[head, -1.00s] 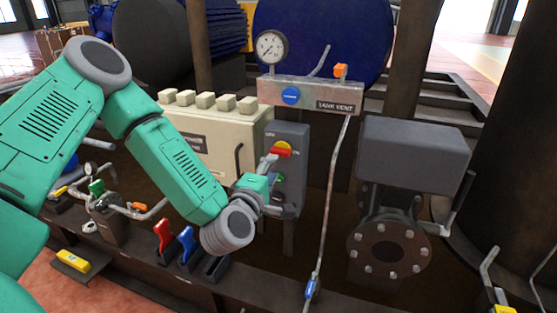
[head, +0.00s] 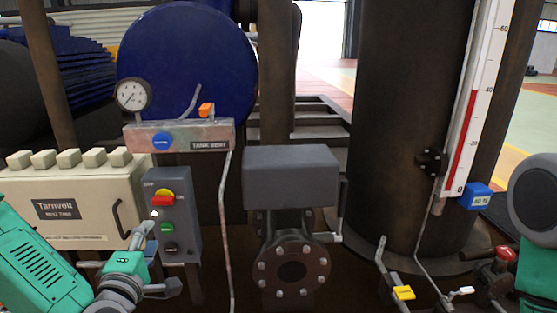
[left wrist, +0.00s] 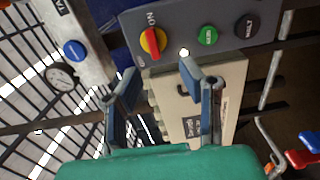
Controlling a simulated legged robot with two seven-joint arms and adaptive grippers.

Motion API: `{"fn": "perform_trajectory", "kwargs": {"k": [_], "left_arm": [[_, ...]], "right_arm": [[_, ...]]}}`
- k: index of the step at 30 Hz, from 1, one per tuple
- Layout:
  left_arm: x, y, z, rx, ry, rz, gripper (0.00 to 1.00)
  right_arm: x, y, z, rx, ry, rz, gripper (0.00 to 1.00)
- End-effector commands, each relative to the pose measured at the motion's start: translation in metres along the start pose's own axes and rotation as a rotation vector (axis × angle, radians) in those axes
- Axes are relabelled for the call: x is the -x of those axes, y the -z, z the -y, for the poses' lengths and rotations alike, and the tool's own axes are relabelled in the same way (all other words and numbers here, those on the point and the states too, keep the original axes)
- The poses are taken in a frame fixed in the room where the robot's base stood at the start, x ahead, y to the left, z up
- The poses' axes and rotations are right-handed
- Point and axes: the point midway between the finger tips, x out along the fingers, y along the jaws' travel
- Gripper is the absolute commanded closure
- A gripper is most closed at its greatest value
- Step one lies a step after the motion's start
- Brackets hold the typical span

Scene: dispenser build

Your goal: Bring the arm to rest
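My left gripper (head: 156,262) is low at the left of the head view, in front of and just below the grey control box (head: 175,257). It is open, with nothing between its fingers. The box carries a red and yellow rotary switch (head: 163,198), a green button (head: 167,229) and a dark button (head: 170,247). In the left wrist view my two blue-grey fingers (left wrist: 160,80) stand apart below the switch (left wrist: 153,42), not touching it. A small lamp (left wrist: 184,52) beside the switch glows white.
A beige cabinet (head: 72,207) stands left of the box. A tank vent panel (head: 180,135) with a gauge (head: 131,95) is above. A grey valve housing (head: 291,177) and flange are at centre. A dark column (head: 405,110) with a level scale (head: 478,95) stands right.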

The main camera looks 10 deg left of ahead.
Motion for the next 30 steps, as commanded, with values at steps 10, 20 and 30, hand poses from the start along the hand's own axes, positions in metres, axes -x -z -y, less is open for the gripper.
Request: {"fn": "perform_trajectory", "kwargs": {"k": [10, 20, 30], "left_arm": [[0.059, -0.067, 0.108, -0.457, 0.348, 0.384, 0.66], [0.184, -0.061, 0.221, -1.041, 0.729, 0.918, 0.66], [0.273, -0.003, 0.255, -1.409, 0.979, 1.321, 0.66]], "right_arm": [[0.008, 0.000, 0.000, 0.000, 0.000, 0.001, 1.00], [0.018, 0.001, 0.000, 0.000, 0.000, 0.001, 1.00], [0.024, 0.001, 0.000, 0.000, 0.000, 0.001, 1.00]]}}
